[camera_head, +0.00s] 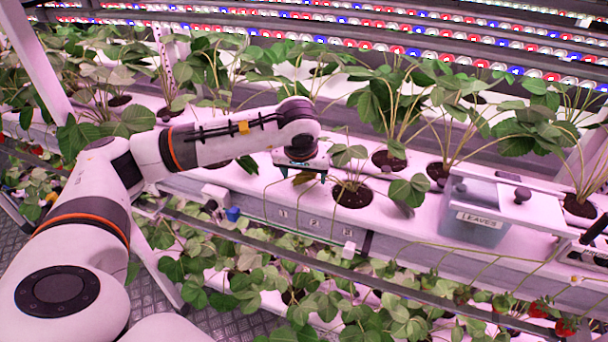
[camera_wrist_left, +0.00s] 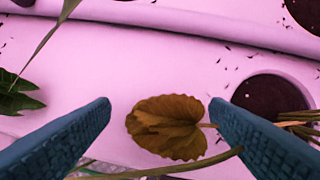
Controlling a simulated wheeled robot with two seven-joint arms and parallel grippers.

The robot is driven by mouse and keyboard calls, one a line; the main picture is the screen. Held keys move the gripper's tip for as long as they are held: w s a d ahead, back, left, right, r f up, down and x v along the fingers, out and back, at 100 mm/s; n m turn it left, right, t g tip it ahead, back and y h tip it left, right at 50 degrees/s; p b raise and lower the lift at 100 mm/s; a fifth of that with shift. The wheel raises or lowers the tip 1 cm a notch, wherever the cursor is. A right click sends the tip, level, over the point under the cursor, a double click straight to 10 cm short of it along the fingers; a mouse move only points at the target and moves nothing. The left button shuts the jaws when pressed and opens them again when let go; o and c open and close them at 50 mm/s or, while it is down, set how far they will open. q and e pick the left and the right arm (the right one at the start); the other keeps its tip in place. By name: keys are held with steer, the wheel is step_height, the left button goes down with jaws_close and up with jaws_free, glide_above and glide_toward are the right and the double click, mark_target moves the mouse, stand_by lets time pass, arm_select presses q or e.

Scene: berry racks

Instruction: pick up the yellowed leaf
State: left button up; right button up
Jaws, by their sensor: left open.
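The yellowed leaf (camera_wrist_left: 168,127) is brownish yellow and lies in the wrist view between my left gripper's two blue fingers, with a gap on its left side. Its stalk runs right, close to the right fingertip. In the head view the leaf (camera_head: 302,179) shows small and partly hidden under the gripper. My left gripper (camera_head: 304,174) is open above the white trough, beside a potted strawberry plant (camera_head: 351,193). The gripper also shows in the wrist view (camera_wrist_left: 160,105). I cannot tell whether a finger touches the stalk. My right gripper is not in view.
A translucent bin labelled LEAVES (camera_head: 477,222) stands on the trough at right, its white lid (camera_head: 515,205) bearing a dark knob. Several strawberry plants stand close around. A green stem (camera_wrist_left: 160,171) crosses below the leaf. An unclear dark object (camera_head: 595,229) is at the right edge.

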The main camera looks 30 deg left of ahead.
mark_target(304, 173)
arm_select(q)
steer(key=shift+c, duration=0.7)
steer(key=c, duration=0.7)
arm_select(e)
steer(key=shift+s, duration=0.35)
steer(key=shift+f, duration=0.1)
